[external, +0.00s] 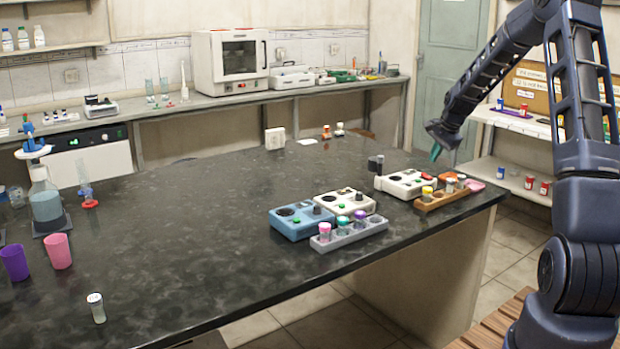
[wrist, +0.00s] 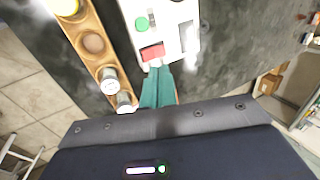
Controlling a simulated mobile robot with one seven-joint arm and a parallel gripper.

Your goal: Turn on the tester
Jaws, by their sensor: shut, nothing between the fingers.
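A white tester box (external: 405,184) sits on the dark bench near its right end.
A wooden rack (external: 440,196) with capped vials stands right beside the box. To the left are a second white box (external: 345,202), a blue box (external: 301,220) and a grey rack (external: 349,236) with vials. The bench middle is clear.

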